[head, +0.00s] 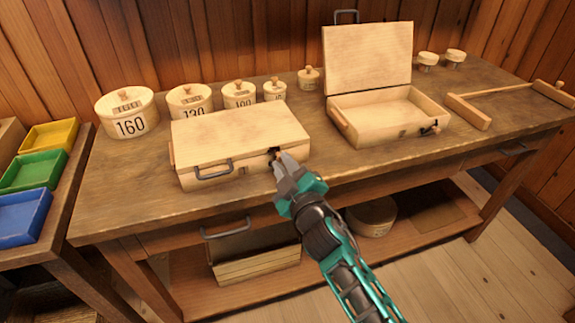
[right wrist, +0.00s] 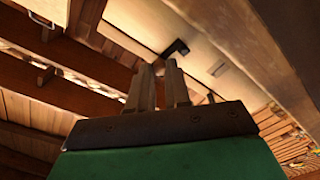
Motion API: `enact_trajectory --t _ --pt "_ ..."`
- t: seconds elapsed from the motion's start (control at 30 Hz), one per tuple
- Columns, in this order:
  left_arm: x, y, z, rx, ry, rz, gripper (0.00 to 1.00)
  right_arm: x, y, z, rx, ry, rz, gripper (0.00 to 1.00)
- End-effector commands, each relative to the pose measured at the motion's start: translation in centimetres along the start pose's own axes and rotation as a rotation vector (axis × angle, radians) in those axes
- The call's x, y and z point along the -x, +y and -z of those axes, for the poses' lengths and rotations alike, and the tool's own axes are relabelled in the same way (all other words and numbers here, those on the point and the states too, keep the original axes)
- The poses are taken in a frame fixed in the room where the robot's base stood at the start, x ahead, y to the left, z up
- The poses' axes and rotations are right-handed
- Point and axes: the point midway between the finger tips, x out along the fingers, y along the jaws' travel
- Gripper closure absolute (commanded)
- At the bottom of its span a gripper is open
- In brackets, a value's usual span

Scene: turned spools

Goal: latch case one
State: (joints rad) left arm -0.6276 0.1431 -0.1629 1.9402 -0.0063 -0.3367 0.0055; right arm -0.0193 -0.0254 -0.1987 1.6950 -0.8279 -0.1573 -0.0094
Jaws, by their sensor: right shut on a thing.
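A closed pale wooden case (head: 240,130) with a grey handle (head: 213,170) lies on the workbench, its lid down. My right gripper (head: 278,157) is at the right end of its front and is shut on a small dark latch (head: 273,152) there, mostly hidden by the fingers. The right wrist view shows the fingers (right wrist: 162,68) against the case's pale front (right wrist: 205,38). A second case (head: 385,122) stands open to the right, its lid (head: 368,58) upright and a dark latch (head: 430,129) at its front. My left gripper is not in view.
Several round lidded boxes (head: 128,115) stand behind the closed case, near the wall. A wooden bar with end blocks (head: 468,112) lies at the right. Coloured trays (head: 40,170) sit on a side table at the left. A crate (head: 255,262) is on the lower shelf.

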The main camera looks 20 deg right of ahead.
Motion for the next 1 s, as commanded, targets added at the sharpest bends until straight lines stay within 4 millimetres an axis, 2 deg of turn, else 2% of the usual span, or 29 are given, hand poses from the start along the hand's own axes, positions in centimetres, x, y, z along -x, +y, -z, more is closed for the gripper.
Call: enact_trajectory --t 0.3,0.87,0.9,1.0 --pt "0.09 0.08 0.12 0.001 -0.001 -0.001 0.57 -0.01 -0.12 0.41 0.129 0.0 0.0 1.0" --pt "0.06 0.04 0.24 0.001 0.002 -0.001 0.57 -0.01 -0.17 0.51 0.157 0.0 0.0 1.0" --pt "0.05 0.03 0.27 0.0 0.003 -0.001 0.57 -0.01 -0.17 0.51 0.157 0.0 0.0 0.79" --pt "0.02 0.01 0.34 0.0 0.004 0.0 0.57 -0.01 -0.17 0.51 0.156 0.0 0.0 0.7"
